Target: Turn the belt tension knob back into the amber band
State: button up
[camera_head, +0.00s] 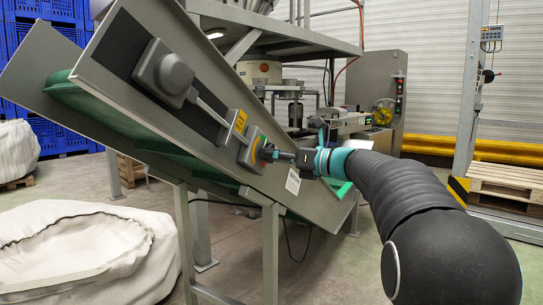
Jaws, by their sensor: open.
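The belt tension dial (250,146) is a small plate with coloured bands on the side of the inclined conveyor (215,127). A dark knob stands out from its middle, partly hidden by my gripper. My gripper (268,153) reaches in from the right with its dark fingers at the knob. The fingers are open; whether they touch the knob is too small to tell. The knob's pointer and the band it points at cannot be made out.
A grey box with a round cover (164,72) and a small box with a yellow label (233,124) sit higher on the same panel. A large white sack (85,250) stands at the lower left. Wooden pallets (505,183) lie at the right. Open floor shows below the conveyor.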

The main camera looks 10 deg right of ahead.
jog(key=shift+w+a, duration=0.4)
jog(key=shift+a, duration=0.1)
jog(key=c, duration=1.2)
jog(key=shift+o, duration=0.2)
